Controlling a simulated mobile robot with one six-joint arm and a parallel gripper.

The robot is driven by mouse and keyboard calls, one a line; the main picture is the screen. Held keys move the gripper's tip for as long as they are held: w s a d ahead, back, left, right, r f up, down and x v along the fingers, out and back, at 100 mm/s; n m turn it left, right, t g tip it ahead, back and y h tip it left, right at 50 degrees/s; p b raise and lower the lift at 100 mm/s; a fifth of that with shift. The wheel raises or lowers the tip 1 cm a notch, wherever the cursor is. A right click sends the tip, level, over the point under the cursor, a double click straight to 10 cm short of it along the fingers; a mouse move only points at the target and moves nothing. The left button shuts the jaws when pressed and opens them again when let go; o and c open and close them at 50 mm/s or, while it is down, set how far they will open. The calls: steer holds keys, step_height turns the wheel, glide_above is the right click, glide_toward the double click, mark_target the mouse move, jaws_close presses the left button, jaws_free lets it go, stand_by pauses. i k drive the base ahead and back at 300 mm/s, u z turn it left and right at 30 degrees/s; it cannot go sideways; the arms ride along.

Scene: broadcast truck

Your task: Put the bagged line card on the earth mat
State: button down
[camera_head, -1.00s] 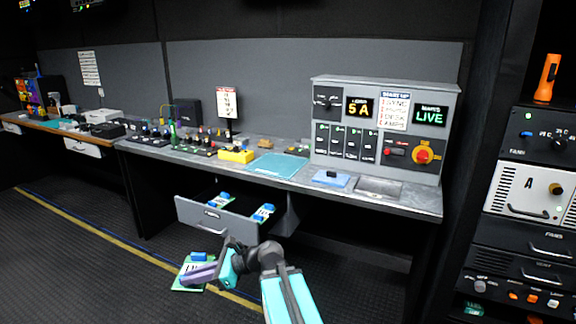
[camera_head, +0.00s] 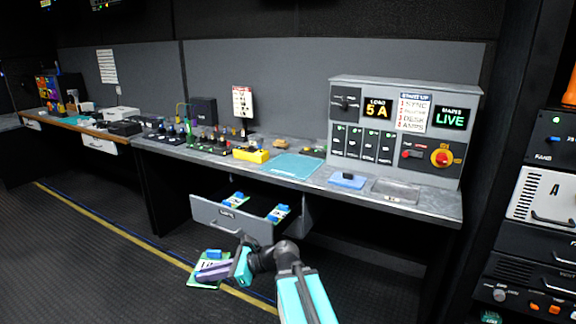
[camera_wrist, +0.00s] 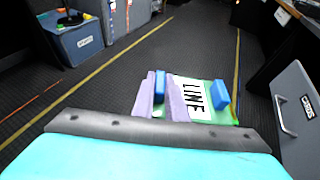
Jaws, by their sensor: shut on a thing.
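The line card (camera_head: 206,281) is a green board with a white label and blue end pieces. In the wrist view the card (camera_wrist: 196,98) reads LINE, and my gripper's (camera_wrist: 164,88) lavender fingers are closed on its left side. I cannot make out the bag's outline. In the head view my gripper (camera_head: 212,271) holds the card above the dark floor, in front of and below the open drawer. A flat teal mat (camera_head: 291,167), apparently the earth mat, lies on the grey desk, well above and right of my gripper. Its visible top is bare.
The open drawer (camera_head: 230,219) holds more cards with blue ends and juts out under the desk. On the desk, a yellow box (camera_head: 251,155) stands left of the mat, a blue block (camera_head: 347,181) to its right. A control panel (camera_head: 395,135) rises behind.

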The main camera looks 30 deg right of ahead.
mark_target(293, 164)
steer(key=u, duration=0.05)
steer(key=i, duration=0.95)
steer(key=z, duration=0.1)
